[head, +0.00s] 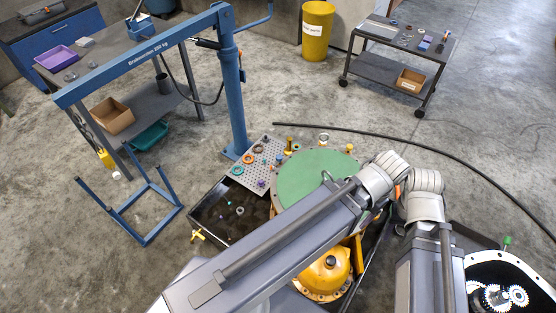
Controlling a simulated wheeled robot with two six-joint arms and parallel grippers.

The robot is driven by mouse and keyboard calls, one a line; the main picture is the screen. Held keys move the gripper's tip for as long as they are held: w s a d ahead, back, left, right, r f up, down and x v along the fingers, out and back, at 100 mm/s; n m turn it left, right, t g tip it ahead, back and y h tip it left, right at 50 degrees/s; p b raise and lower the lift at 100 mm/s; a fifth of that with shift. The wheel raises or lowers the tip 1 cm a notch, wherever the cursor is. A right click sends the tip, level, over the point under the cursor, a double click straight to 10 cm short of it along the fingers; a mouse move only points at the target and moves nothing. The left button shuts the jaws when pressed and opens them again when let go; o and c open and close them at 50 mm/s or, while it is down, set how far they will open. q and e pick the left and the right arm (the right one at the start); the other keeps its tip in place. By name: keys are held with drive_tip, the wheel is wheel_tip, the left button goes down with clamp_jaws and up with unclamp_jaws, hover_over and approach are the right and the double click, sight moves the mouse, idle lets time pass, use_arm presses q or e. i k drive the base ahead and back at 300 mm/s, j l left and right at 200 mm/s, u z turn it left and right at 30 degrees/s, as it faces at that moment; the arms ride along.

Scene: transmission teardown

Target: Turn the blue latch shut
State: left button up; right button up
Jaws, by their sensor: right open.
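A small blue piece (279,158) shows at the right edge of the perforated plate, beside the green round cover (315,175); I cannot tell whether it is the blue latch. The yellow housing (328,270) lies below the green cover, partly behind my left arm. My two arms come in from the bottom and meet right of the cover. My right gripper (397,192) is mostly hidden among the arm links there, with its jaws open and apart from the blue piece. My left gripper is hidden behind the arm links.
A perforated plate (244,178) holds rings and small parts above a black tray (208,222). A blue crane (233,90) stands at the left. A black cable (455,149) curves across the floor. An open housing with white gears (497,298) is at lower right. A trolley (385,73) stands behind.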

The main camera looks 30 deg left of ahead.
sight(279, 158)
drive_tip(key=j+z, duration=0.1)
drive_tip(key=j, duration=0.35)
drive_tip(key=k+j+z, duration=0.1)
drive_tip(key=j, duration=0.3)
drive_tip(key=k+j, duration=0.1)
drive_tip(key=j, duration=0.3)
drive_tip(key=k+j+z, duration=0.15)
drive_tip(key=j, duration=0.25)
drive_tip(key=j+z, duration=0.1)
drive_tip(key=j, duration=0.35)
drive_tip(key=k+j+z, duration=0.1)
drive_tip(key=j, duration=0.25)
drive_tip(key=k+j, duration=0.05)
drive_tip(key=k, duration=0.05)
